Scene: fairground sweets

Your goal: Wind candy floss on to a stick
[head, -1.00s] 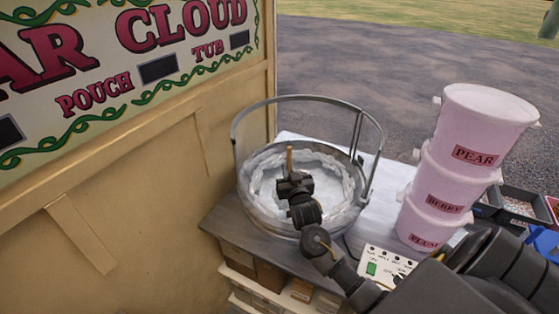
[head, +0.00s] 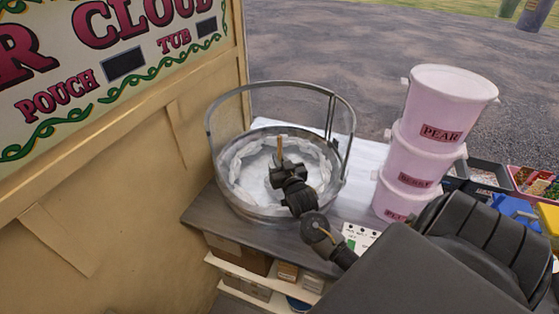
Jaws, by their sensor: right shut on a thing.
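The candy floss bowl (head: 222,196) is a round metal tub with a raised metal hoop rail. White floss (head: 242,152) lies in a ring around the inside of its wall. My right gripper (head: 282,162) is over the middle of the bowl, shut on a thin brown stick (head: 280,146) that stands roughly upright. No floss shows clearly on the visible top of the stick; its lower part is hidden by the gripper. My left gripper is not in view.
Stacked pink tubs labelled PEAR (head: 440,110), BERRY (head: 408,165) and a partly hidden one stand right of the bowl. A control panel (head: 358,238) is partly behind my arm. Trays (head: 488,178) of coloured items lie far right. A tan signed wall (head: 120,170) stands close left.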

